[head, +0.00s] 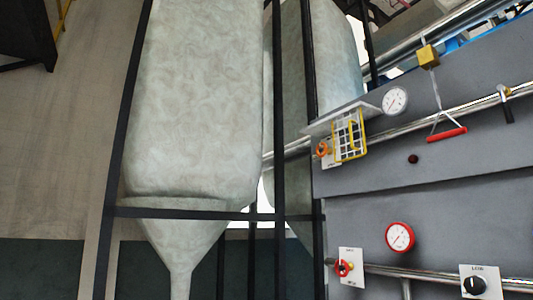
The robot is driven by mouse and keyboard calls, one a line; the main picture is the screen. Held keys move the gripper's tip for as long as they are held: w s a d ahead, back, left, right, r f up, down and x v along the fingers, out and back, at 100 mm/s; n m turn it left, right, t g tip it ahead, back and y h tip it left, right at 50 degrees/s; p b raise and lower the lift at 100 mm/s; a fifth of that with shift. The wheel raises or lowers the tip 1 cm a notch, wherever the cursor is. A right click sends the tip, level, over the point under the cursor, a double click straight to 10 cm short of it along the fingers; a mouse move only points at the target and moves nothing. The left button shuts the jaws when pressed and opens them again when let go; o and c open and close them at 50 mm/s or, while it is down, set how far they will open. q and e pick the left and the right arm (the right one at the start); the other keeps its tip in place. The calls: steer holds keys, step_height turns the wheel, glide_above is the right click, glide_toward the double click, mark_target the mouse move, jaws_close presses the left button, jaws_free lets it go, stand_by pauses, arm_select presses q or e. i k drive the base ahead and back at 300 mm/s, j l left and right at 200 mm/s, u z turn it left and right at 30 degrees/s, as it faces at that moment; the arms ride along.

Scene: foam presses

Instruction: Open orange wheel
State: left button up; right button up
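A small orange wheel (322,149) sits on a white plate on the upper grey panel, at the right of the head view. It is just left of a yellow wire cage (349,135) and below a pale slanted shelf-like plate. It is too small to tell how far it is turned. Neither of my grippers shows in the head view.
A red-rimmed gauge (400,237), a red wheel (344,267) and a black dial (474,285) are on the lower panel. A red-handled pull (447,135) hangs at right. Black frame posts (280,120) and a large grey hopper (195,100) stand left.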

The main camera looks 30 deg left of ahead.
mark_target(321, 149)
steer(key=u, duration=0.6)
steer(key=i+j+z, duration=0.2)
steer(key=z, duration=0.3)
steer(key=i+j+z, duration=0.1)
steer(key=j+z, duration=0.2)
steer(key=z, duration=0.2)
steer(key=i+j+z, duration=0.15)
steer(key=j, duration=0.25)
steer(key=i+j+z, duration=0.15)
steer(key=j, duration=0.3)
steer(key=i+j, duration=0.1)
steer(key=j, duration=0.3)
steer(key=i+j+z, duration=0.1)
steer(key=j, duration=0.35)
steer(key=i+j, duration=0.1)
steer(key=j, duration=0.3)
steer(key=i+j+z, duration=0.1)
steer(key=j, duration=0.3)
